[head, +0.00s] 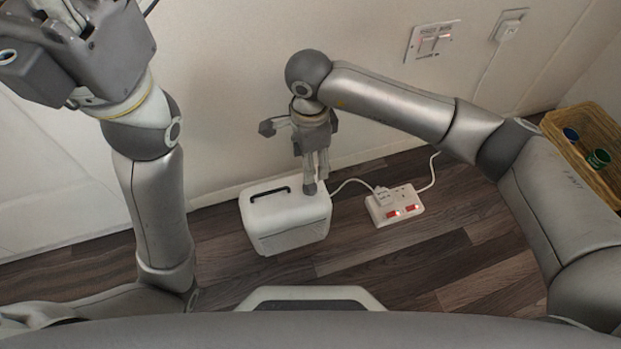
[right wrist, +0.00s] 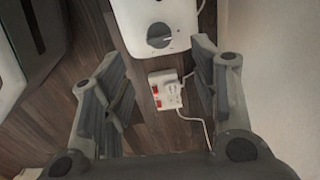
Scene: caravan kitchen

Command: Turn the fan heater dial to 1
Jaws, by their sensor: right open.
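The white fan heater (head: 285,222) stands on the floor near the wall, with a dark handle on top and a front grille. In the right wrist view its grey round dial (right wrist: 158,35) shows on the heater's white face (right wrist: 130,22), with a bar across it. The dial's numbers are too small to read. My right gripper (head: 316,176) points down over the heater's right end. The right wrist view shows its fingers (right wrist: 160,88) spread and empty, with the dial beyond them, above the middle of the gap. My left gripper (head: 65,25) is raised at top left, cut by the frame edge.
A white socket strip (head: 394,206) with red switches lies on the floor right of the heater, with white cables. It also shows in the right wrist view (right wrist: 165,90). Wall sockets (head: 433,41) are behind.

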